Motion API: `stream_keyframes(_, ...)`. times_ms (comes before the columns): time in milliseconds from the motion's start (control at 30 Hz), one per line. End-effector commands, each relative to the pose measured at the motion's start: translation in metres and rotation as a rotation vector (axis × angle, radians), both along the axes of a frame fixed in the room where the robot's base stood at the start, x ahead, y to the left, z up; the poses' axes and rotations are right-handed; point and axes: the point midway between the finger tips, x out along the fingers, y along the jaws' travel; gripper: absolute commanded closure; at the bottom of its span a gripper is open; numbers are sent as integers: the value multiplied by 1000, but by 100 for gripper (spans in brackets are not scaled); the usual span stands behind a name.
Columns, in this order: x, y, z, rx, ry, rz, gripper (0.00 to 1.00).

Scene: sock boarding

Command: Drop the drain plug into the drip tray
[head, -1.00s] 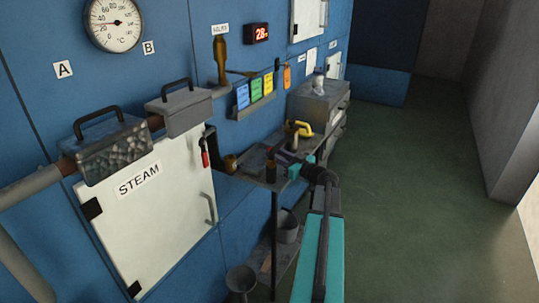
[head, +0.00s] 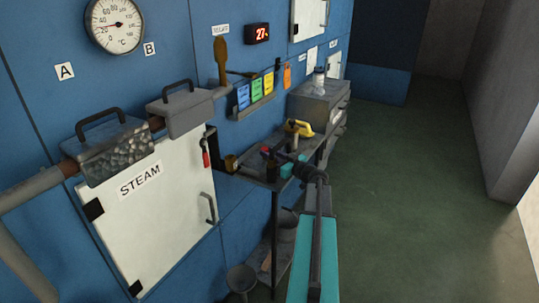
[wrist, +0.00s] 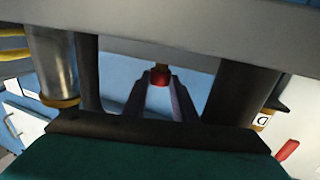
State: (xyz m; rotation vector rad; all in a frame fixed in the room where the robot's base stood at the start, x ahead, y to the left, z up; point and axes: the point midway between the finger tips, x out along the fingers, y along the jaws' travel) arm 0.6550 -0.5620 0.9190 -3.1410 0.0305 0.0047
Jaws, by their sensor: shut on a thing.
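My gripper (head: 270,152) is over the bench at the wall, its fingers pointing left. In the wrist view, its two fingers (wrist: 160,84) close on a small red piece (wrist: 160,77), which I take to be the drain plug. A red spot, the plug (head: 265,150), also shows at the fingertips in the head view. Most of it is hidden by the fingers. I cannot single out the drip tray for certain; the dark bench top (head: 246,176) lies below the gripper and is partly hidden by the arm and bottles.
A yellow-handled tool (head: 304,127) lies farther back. Grey buckets (head: 240,279) are under the bench. The steam door (head: 150,215) is at left. The green floor (head: 420,200) at right is clear.

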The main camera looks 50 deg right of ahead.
Motion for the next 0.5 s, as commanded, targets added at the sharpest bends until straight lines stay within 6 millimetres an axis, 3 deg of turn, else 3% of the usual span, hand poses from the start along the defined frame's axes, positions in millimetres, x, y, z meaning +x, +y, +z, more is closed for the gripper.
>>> stream_keyframes(500,-1,-1,-9,0,0,-1,97)
